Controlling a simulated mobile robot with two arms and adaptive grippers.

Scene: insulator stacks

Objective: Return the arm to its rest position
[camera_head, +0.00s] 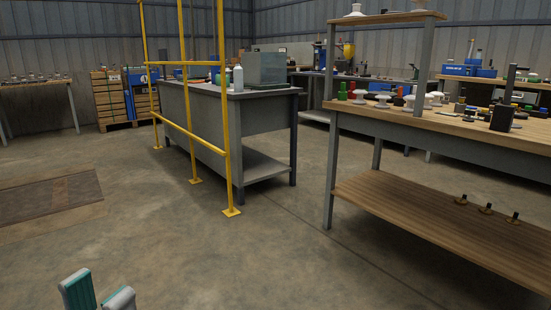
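My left gripper (99,290) shows at the bottom left edge of the head view, with only its two grey and teal fingertips in the picture. The fingertips stand apart, with nothing seen between them. They appear over the bare floor, well away from the benches. The rest of this arm is cut off by the picture's lower edge. My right gripper and arm are not in the picture.
A wooden workbench (470,140) with white insulators (383,101) and a lower shelf (440,213) stands at the right. A yellow railing (228,150) stands before a grey bench (255,125). A dark mat (45,200) lies at left. The central floor is clear.

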